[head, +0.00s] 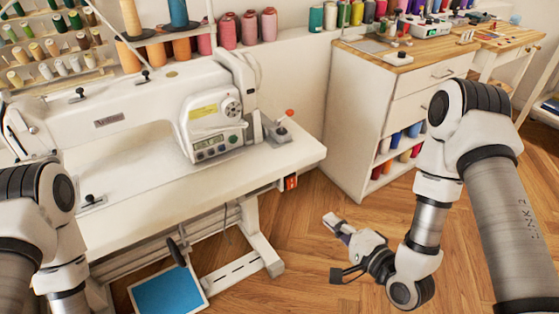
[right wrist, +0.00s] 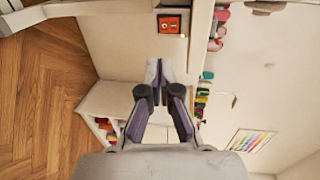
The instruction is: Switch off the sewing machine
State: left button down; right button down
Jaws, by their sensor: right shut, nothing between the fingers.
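The white sewing machine (head: 120,125) stands on its white table (head: 275,160). An orange-red switch box (head: 291,183) hangs under the table's right front edge. In the right wrist view the switch (right wrist: 169,24) is near the top, with two button-like marks. My right gripper (head: 334,221) is shut and empty, to the right of and below the switch in the head view. In the right wrist view its fingertips (right wrist: 159,71) point toward the switch, with a visible gap between. My left arm shows at the left edge; its gripper is out of view.
A white drawer cabinet (head: 372,110) with thread spools stands behind my right gripper. Thread cones line the back. The wooden floor between table and cabinet is clear.

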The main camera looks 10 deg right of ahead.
pick_arm(q)
jog(key=shift+f+b, duration=0.45)
jog(key=shift+b, duration=0.3)
pick_arm(e)
send_near(293, 186)
jog(key=x, duration=0.7)
jog(key=shift+w, duration=0.1)
